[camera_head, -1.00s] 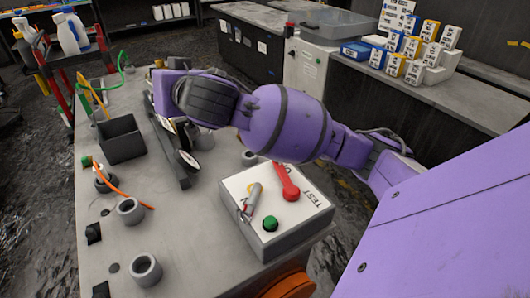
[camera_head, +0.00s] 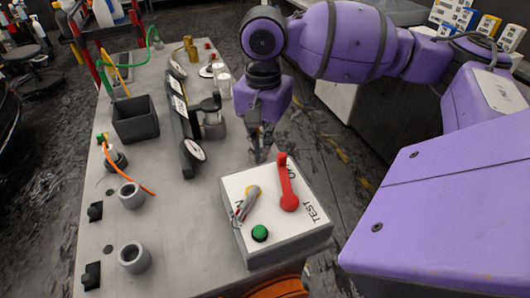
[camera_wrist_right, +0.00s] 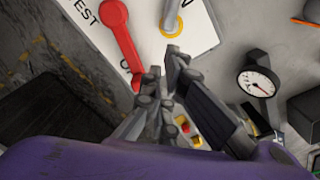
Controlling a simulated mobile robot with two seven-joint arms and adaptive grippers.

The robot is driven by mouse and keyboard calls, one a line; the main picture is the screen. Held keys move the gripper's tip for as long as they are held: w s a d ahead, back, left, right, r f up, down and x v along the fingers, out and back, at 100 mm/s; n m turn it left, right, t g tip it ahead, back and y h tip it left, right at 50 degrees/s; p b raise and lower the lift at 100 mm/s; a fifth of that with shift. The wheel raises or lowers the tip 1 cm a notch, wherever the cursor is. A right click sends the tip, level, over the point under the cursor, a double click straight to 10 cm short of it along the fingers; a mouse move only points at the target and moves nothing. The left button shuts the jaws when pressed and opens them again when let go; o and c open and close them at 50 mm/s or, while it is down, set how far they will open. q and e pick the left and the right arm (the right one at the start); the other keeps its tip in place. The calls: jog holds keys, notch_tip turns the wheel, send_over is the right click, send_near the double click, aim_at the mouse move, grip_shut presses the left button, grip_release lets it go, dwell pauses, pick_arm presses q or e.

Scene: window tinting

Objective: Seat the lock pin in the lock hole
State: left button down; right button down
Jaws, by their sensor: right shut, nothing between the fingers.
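The lock pin (camera_head: 246,205), a grey cylinder with a red part near its lower end, leans over the top of the white test box (camera_head: 283,228). A yellow ring (camera_head: 251,190), seemingly the lock hole, is beside the pin's upper end; whether the pin is in it is unclear. In the wrist view, the pin (camera_wrist_right: 171,12) overlaps the yellow ring (camera_wrist_right: 172,30). My right gripper (camera_head: 259,155) is shut and empty, above the box's far edge, apart from the pin. Its fingers (camera_wrist_right: 166,78) also show in the wrist view. My left gripper is not in view.
A red lever (camera_head: 287,188) stands close to my right fingers, and a green button (camera_head: 260,233) is at the box's front. A gauge (camera_head: 195,151) and dark bar are left of the gripper. A black bin (camera_head: 135,120) and grey cups (camera_head: 131,195) occupy the bench's left.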

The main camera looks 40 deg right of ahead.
aim_at(265, 179)
jog(key=f+b, duration=0.1)
jog(key=f, duration=0.8)
jog(key=shift+d, duration=0.2)
